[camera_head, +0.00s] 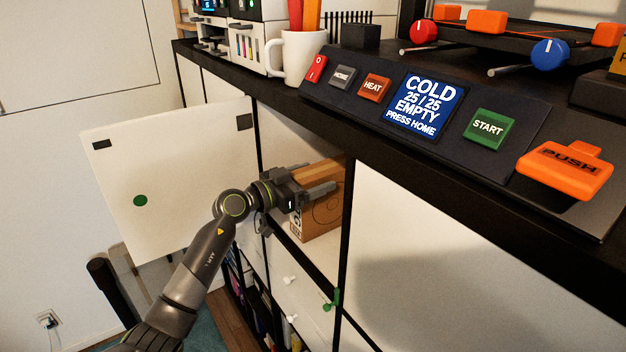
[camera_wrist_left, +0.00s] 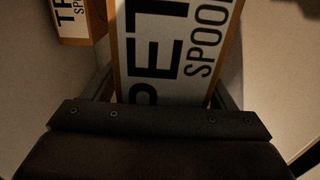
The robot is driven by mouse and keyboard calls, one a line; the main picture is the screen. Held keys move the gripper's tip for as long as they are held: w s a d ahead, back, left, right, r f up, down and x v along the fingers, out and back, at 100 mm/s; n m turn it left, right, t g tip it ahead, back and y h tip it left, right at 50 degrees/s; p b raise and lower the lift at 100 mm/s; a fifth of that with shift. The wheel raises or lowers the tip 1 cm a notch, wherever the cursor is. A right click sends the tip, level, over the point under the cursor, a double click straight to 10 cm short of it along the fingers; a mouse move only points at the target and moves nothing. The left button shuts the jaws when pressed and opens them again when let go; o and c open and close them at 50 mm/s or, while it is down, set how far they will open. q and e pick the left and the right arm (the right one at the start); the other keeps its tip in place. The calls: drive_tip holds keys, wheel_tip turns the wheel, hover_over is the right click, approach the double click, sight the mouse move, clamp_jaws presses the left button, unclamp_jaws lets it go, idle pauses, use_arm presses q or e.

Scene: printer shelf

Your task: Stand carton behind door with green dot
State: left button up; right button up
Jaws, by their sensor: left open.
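The white door with the green dot (camera_head: 140,200) is swung open to the left of its compartment (camera_head: 280,130). A brown carton (camera_head: 322,222) stands upright inside the compartment. My left gripper (camera_head: 318,182) reaches into the compartment at the carton's upper part, with its jaws open. In the left wrist view a carton with a white "PET… SPOOL" label (camera_wrist_left: 175,50) lies between the two fingers. I cannot tell whether the fingers touch it. A second labelled carton (camera_wrist_left: 75,20) is at the upper left of that view. My right gripper is not in view.
The black shelf top (camera_head: 290,98) above holds a white mug (camera_head: 298,55) and a control panel (camera_head: 440,115) with buttons. A closed white door (camera_head: 430,250) is to the right. Drawers with small knobs (camera_head: 300,295) are below. A black post (camera_head: 105,280) stands below the open door.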

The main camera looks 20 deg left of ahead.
use_arm(q)
drive_tip(key=b+v, duration=0.2)
drive_tip(key=v, duration=0.9)
drive_tip(key=shift+s+a, duration=0.2)
drive_tip(key=shift+s, duration=0.05)
